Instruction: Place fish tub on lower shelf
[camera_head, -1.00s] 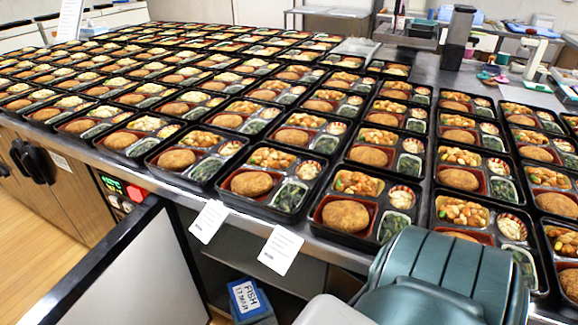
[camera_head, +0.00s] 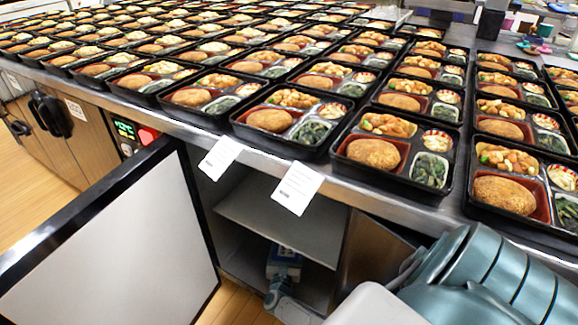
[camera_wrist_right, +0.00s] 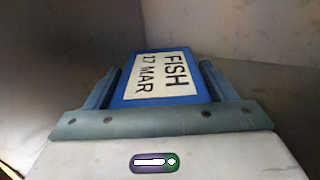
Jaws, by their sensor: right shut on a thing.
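The fish tub (camera_head: 284,262) is a small blue tub with a white label. It is inside the open cabinet, in the lower space under the middle shelf (camera_head: 285,225). In the right wrist view the tub (camera_wrist_right: 118,98) fills the jaws, and its label reads FISH 17 MAR. My right gripper (camera_wrist_right: 160,85) is shut on it, one finger on each side. In the head view this gripper (camera_head: 279,284) reaches in from the front. I cannot tell whether the tub's base touches the lower shelf (camera_head: 245,270). My left gripper is not in view.
The open cabinet door (camera_head: 115,250) stands left of the opening. A metal panel (camera_head: 365,260) bounds its right side. The counter (camera_head: 335,190) above is crowded with bento trays, and two white tags (camera_head: 298,187) hang at its edge. The middle shelf looks empty.

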